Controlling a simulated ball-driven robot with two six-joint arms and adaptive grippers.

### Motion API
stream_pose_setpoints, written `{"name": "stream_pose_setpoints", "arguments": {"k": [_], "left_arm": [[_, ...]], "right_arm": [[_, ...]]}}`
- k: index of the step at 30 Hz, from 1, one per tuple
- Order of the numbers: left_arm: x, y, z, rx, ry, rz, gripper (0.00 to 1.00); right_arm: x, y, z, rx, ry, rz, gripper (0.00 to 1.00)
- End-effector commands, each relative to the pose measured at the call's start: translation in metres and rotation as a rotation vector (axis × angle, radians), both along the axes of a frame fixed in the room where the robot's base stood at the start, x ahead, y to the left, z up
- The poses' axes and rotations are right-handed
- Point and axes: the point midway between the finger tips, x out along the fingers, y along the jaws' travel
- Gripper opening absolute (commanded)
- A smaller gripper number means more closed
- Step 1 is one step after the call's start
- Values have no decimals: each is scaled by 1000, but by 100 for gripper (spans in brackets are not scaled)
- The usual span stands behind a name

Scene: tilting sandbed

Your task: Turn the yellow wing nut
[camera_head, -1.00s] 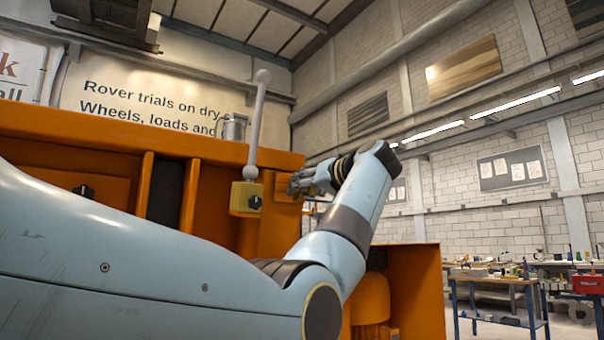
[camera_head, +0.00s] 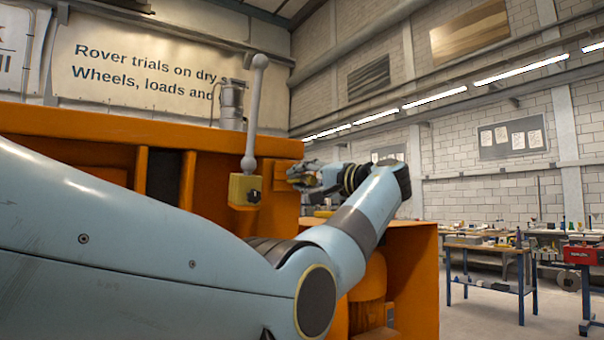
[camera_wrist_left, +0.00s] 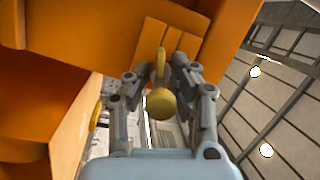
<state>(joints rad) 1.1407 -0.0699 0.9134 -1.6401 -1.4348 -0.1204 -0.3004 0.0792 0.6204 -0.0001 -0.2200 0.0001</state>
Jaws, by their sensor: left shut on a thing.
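The yellow wing nut (camera_wrist_left: 161,98) shows in the left wrist view between my left gripper's fingers, in front of an orange panel with upright slats. It has a round yellow end toward the camera and a thin upright wing behind it. My left gripper (camera_wrist_left: 160,88) is shut on it. In the head view my left gripper (camera_head: 298,174) is at the orange housing (camera_head: 215,140), right of a grey lever, and its fingers hide most of the nut. My right gripper is in neither view.
A grey lever (camera_head: 252,115) with a ball knob rises from a yellow block (camera_head: 244,190) just left of the gripper. A metal canister (camera_head: 231,104) shows behind the housing. Workbenches (camera_head: 487,255) stand to the right, with open floor in front.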

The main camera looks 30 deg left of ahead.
Motion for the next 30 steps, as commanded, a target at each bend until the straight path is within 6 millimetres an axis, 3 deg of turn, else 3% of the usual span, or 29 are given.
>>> {"name": "stream_pose_setpoints", "arguments": {"k": [11,26,27,30], "left_arm": [[1,0,0,55,131,22,0],[1,0,0,62,147,25,0],[1,0,0,62,147,25,26],[0,0,0,61,146,26,39]], "right_arm": [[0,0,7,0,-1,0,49],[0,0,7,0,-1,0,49],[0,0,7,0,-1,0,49],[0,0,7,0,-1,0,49]]}}
